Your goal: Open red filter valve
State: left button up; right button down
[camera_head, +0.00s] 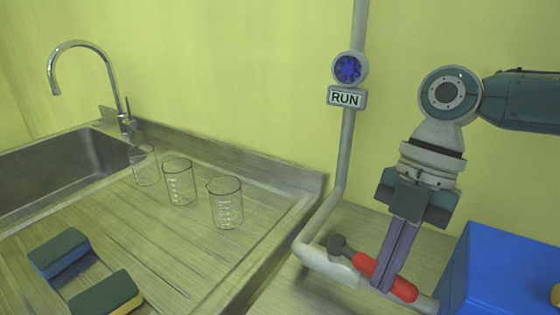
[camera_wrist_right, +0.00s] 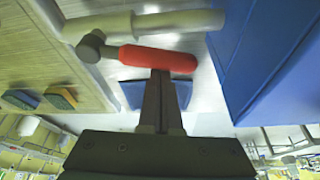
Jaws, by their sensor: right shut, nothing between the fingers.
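The red filter valve handle (camera_head: 366,265) sits on a pale pipe at the lower right of the head view, with a dark grey knob (camera_head: 338,244) at its left end. The handle lies along the pipe. It also shows in the right wrist view (camera_wrist_right: 150,57), across the top. My right gripper (camera_head: 385,288) points down at the handle, its fingers shut together and empty. In the wrist view its fingertips (camera_wrist_right: 160,74) are at the handle's edge; whether they touch it I cannot tell. My left gripper is not in view.
A blue box (camera_head: 505,265) stands close to the right of the valve. The pipe (camera_head: 347,140) rises up the wall past a RUN sign (camera_head: 346,98) and a blue round valve (camera_head: 348,69). Several glass beakers (camera_head: 226,205) and sponges (camera_head: 60,252) are on the sink drainer at left.

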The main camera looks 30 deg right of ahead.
jog(key=shift+w+d+n, duration=0.15)
jog(key=shift+d+n, duration=0.3)
jog(key=shift+n, duration=0.15)
jog(key=shift+w+d, duration=0.1)
jog(key=shift+d, duration=0.45)
jog(key=b+v, duration=0.1)
jog(key=v, duration=0.9)
jog(key=shift+w, duration=0.15)
